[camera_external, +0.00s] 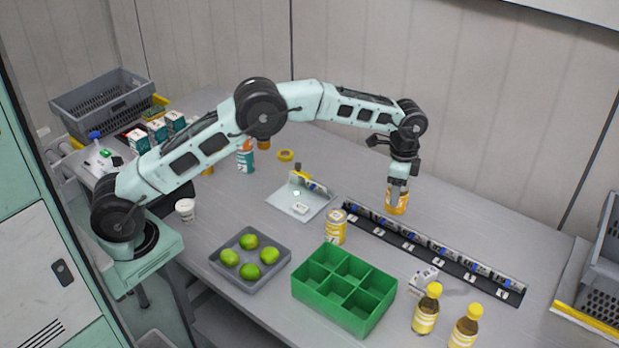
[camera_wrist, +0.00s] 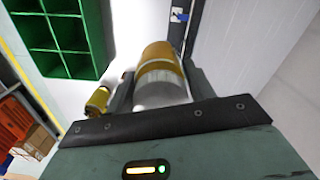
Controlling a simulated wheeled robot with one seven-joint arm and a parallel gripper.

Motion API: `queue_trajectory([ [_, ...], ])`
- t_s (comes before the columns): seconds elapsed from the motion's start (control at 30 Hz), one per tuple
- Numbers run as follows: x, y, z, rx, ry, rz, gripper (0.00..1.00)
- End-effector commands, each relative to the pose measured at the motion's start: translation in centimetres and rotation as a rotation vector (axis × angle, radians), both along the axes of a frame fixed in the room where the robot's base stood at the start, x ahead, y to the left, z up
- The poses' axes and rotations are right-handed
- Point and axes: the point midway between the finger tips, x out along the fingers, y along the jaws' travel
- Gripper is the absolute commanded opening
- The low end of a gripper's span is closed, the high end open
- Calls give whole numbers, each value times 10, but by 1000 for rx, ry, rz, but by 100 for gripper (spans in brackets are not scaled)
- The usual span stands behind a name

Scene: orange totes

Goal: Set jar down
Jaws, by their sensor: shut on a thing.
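My gripper (camera_external: 398,183) is shut on a jar (camera_external: 396,203) with an orange-yellow body. In the external view it holds the jar upright over the back of the grey table, behind the long black rail. Whether the jar's base touches the table cannot be told. In the wrist view the jar (camera_wrist: 161,75) sits between the fingers, its pale lid toward the camera. A similar yellow jar (camera_external: 336,227) with a white lid stands on the table left of it, near the rail's left end.
The black rail (camera_external: 430,252) with several slots runs diagonally close to the held jar. An empty green divided box (camera_external: 345,290) and a grey tray of limes (camera_external: 250,260) stand in front. Two yellow-capped bottles (camera_external: 426,309) stand at front right. The table (camera_external: 450,215) behind the rail is clear.

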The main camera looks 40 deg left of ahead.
Motion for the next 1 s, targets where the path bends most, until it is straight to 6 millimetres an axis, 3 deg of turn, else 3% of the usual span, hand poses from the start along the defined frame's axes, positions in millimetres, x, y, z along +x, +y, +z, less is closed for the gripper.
queue_trajectory([
  [0.03,-6,-18,-1,-3,-2,-40,19],
  [0.1,-14,-34,-1,-3,-2,-82,19],
  [0.3,-32,-68,-1,-3,0,-171,19],
  [1.0,-32,-67,-104,-1,1,-169,19],
])
